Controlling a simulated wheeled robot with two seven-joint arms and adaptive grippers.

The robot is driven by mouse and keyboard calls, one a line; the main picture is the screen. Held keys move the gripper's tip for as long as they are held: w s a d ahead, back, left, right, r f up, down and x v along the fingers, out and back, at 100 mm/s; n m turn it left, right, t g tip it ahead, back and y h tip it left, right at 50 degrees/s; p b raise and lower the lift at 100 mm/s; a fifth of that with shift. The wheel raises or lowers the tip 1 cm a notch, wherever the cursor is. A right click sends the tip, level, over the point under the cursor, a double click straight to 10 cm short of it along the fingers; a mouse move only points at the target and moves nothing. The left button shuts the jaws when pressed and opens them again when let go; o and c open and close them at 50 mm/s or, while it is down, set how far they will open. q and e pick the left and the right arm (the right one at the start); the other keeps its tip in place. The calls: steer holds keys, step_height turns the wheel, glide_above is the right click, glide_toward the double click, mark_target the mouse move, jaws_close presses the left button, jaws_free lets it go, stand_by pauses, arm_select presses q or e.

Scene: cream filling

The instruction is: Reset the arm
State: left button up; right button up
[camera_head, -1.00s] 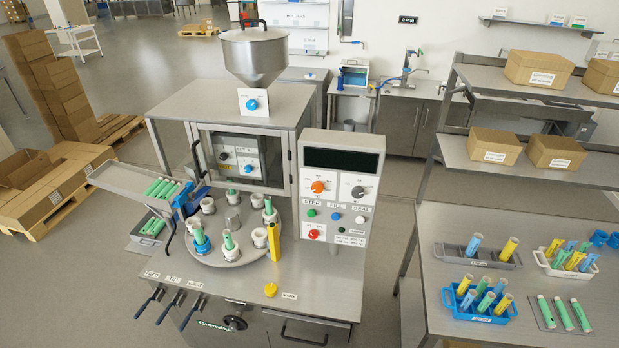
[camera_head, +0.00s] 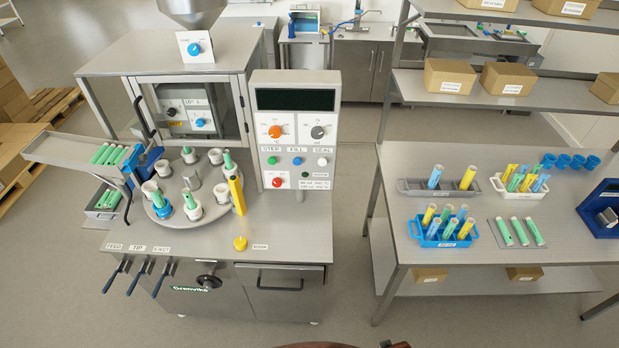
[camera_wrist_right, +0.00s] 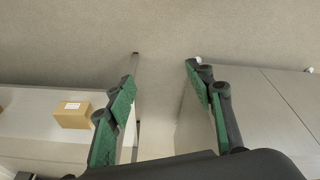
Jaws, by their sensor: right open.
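My right gripper (camera_wrist_right: 160,95) shows in the right wrist view with its two green-padded fingers spread wide. Nothing is between them, only the grey floor beyond. My left gripper is not in view in either frame. The filling machine (camera_head: 205,235) stands at the left in the head view, with a round turntable (camera_head: 180,228) holding several white cups, some with green tubes. Its control panel (camera_head: 293,130) has a dark display and several knobs and buttons. At the bottom edge of the head view, small dark and reddish-brown parts show, too cut off to identify.
A steel table (camera_head: 480,180) at the right holds a blue rack (camera_head: 443,232), a grey rack (camera_head: 437,188) and a white rack (camera_head: 519,188) of tubes. Cardboard boxes (camera_head: 449,76) stand on the shelf above it. Open floor (camera_head: 345,215) lies between machine and table.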

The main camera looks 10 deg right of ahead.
steer(key=s+f+b, duration=0.3)
steer(key=s+f, duration=0.7)
steer(key=f, duration=0.4)
steer(key=s+f+g+b, duration=0.1)
steer(key=s+f+b, duration=0.2)
steer(key=s+f, duration=0.8)
step_height(320, 180, down, 4)
steer(key=shift+s+f+n+g, duration=0.25)
steer(key=shift+s+n+g, duration=0.05)
steer(key=shift+n, duration=0.1)
